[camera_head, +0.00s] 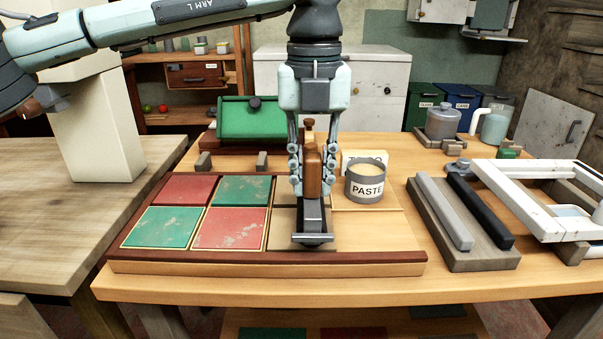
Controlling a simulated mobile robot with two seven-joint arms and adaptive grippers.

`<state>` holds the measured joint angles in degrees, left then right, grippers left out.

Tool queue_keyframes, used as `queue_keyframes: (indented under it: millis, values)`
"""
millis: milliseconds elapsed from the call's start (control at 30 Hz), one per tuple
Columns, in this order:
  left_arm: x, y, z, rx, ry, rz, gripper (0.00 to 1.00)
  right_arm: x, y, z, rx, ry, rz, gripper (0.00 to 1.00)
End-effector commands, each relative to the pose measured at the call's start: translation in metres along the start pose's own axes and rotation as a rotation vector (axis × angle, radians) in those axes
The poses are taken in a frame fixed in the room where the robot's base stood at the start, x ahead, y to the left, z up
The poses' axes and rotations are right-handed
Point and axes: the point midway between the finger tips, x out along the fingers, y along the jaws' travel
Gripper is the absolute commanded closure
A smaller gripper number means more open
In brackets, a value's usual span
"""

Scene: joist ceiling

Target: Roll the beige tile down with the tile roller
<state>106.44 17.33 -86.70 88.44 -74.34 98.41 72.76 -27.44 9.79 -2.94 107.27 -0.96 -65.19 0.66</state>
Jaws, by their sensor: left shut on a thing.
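My left gripper (313,180) points straight down and is shut on the wooden handle of the tile roller (312,238). The roller's dark frame and lower end are at the front of the tile board (200,255), right of the front red tile. A brownish square (283,222) shows beside and behind the roller, partly hidden by it. I cannot tell surely whether this is the beige tile, nor whether the roller touches it. My right gripper is not in view.
Red and green tiles (163,228) fill the board's left part. A paste pot (365,184) stands close right of my gripper. Further right are a holder with two bars (445,212) and a white frame (520,195). A green sloped board (253,120) stands behind.

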Motion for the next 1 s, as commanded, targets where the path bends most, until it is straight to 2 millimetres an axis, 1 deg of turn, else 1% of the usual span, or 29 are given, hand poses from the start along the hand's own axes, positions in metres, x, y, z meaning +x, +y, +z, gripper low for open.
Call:
queue_keyframes:
  millis: [167,300,467,800,1000]
  values:
    - [0.002,-0.013,0.000,0.002,0.000,0.000,1.00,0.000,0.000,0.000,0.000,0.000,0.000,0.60]
    - [0.003,-0.015,0.000,0.000,0.001,0.001,1.00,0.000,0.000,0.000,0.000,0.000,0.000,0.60]
    - [0.004,-0.009,0.000,-0.001,0.001,0.001,1.00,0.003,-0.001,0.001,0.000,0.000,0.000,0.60]
    - [0.003,0.014,0.000,-0.001,0.002,0.002,1.00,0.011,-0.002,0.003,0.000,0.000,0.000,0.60]
    - [0.002,0.018,0.000,0.000,0.002,0.002,1.00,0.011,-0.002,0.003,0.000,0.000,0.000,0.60]
